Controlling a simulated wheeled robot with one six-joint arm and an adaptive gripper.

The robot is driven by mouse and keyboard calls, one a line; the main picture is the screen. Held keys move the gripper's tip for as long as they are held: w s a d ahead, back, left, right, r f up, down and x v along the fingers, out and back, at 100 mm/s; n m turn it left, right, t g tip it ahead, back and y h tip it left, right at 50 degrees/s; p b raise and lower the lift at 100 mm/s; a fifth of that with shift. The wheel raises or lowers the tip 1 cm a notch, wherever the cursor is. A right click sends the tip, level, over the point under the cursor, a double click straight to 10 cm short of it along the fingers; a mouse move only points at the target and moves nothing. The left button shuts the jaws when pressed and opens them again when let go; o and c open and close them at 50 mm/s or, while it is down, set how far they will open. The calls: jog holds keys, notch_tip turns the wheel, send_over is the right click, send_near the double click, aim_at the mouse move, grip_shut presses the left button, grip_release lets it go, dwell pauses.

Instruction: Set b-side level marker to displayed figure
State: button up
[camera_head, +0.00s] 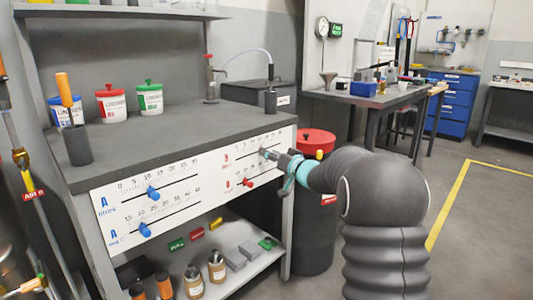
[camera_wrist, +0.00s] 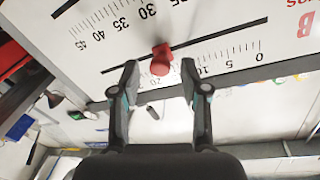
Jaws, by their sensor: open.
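The white panel (camera_head: 225,170) on the bench front carries two A sliders with blue markers and two B sliders. In the wrist view the panel looks upside down. The red marker (camera_wrist: 161,60) of the B scale starting at 0 stands past the 10 mark; its exact reading is hidden by a finger. My gripper (camera_wrist: 160,70) is open, with one fingertip on each side of this marker; contact cannot be told. In the head view my gripper (camera_head: 268,154) covers that slider. The lower B marker (camera_head: 248,182) is red. A green-lit display (camera_head: 336,30) is at the back, its figure too small to read.
Blue (camera_head: 66,111), red (camera_head: 112,104) and green (camera_head: 150,98) tubs stand on the bench top. A shelf (camera_head: 205,288) with bottles and grey blocks lies below the panel. A dark drum with a red lid (camera_head: 317,142) stands beside the bench, close to my arm.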

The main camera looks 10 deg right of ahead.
jog(key=shift+x, duration=0.95)
jog(key=shift+d, duration=0.1)
grip_shut()
jog(key=shift+r+p, duration=0.2)
jog(key=shift+p, duration=0.65)
jog(key=shift+f, duration=0.15)
